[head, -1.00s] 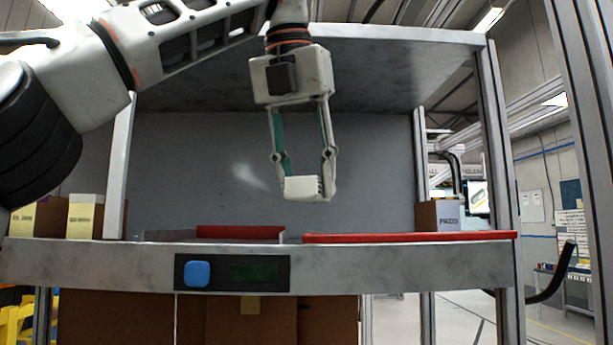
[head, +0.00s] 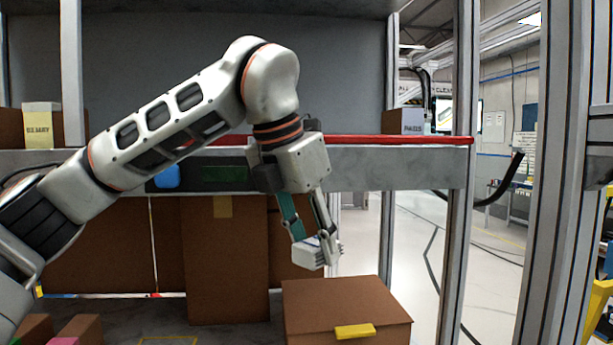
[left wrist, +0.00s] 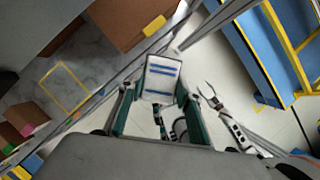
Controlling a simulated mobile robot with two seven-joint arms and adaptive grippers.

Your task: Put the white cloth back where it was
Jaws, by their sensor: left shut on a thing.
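My left gripper (head: 318,254) is shut on the white cloth (head: 308,252), a small folded piece. In the left wrist view the cloth (left wrist: 161,80) shows blue stripes and sits between the fingertips. My right gripper (left wrist: 209,97) shows in the left wrist view with its fingers apart and nothing visible between them; it is out of the head view.
A closed brown box (head: 340,302) with a yellow tab stands at lower right. A yellow outline (left wrist: 47,75) marks a bare grey surface, with small boxes (left wrist: 22,130) nearby. The bench's metal front edge (head: 395,168) carries a red strip. Metal posts (head: 460,230) stand to the right.

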